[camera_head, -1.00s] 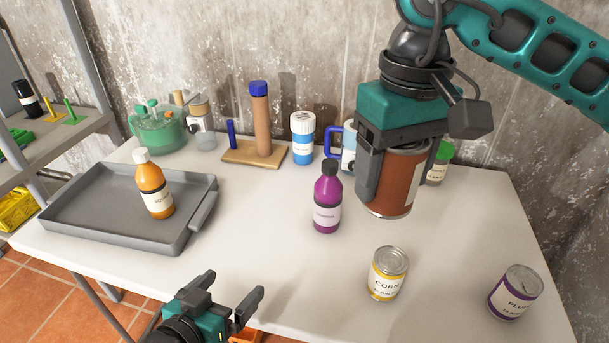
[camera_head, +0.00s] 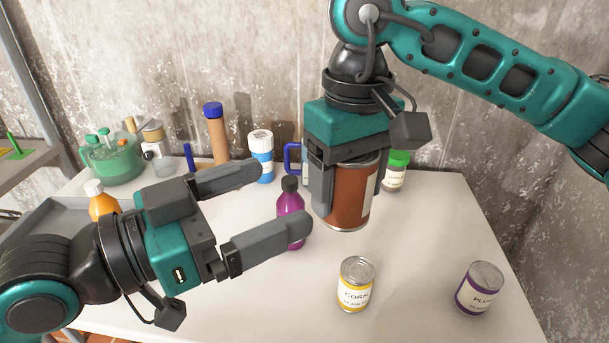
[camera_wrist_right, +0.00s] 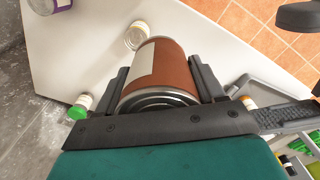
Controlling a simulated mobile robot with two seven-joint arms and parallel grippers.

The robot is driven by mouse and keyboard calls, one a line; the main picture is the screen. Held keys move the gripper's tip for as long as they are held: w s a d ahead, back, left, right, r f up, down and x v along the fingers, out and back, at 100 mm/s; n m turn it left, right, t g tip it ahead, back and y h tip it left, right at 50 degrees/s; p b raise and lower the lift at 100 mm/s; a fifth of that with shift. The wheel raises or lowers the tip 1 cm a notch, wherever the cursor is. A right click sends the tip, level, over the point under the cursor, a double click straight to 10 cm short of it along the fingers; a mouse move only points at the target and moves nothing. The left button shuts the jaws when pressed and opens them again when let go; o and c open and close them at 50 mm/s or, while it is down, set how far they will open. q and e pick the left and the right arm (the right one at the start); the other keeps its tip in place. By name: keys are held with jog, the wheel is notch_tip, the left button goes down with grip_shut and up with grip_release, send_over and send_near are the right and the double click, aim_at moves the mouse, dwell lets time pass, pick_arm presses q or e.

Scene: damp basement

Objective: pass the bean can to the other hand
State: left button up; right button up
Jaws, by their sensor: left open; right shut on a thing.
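The bean can (camera_head: 346,200) is a large brown can with a pale label. My right gripper (camera_head: 350,185) is shut on it from above and holds it upright over the table. In the right wrist view the can (camera_wrist_right: 165,72) sits between both fingers, its label partly in sight. My left gripper (camera_head: 285,198) is open and empty. Its fingers point right toward the can, with a gap between them and the can. The left gripper hides part of the tray and a purple bottle.
The white table (camera_head: 420,260) holds a corn can (camera_head: 356,284), a plum can (camera_head: 480,289), a purple bottle (camera_head: 290,205) and a green-lidded jar (camera_head: 394,172). Behind are a blue-and-white bottle (camera_head: 261,157) and a green pot (camera_head: 112,160). An orange bottle (camera_head: 101,203) is at left.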

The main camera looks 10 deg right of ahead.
aim_at(345, 166)
pick_arm(q)
jog(key=x, duration=1.1)
jog(key=shift+w, duration=0.1)
jog(key=shift+c, duration=0.4)
jog(key=shift+w+a, duration=0.1)
jog(key=shift+w, duration=0.05)
jog(key=c, duration=1.2)
jog(key=shift+c, duration=0.3)
pick_arm(e)
jog(key=o, duration=1)
jog(key=shift+c, duration=0.2)
jog(key=o, duration=0.5)
jog(key=shift+c, duration=0.2)
pick_arm(q)
jog(key=shift+s, duration=0.2)
pick_arm(e)
notch_tip(345, 166, up, 12)
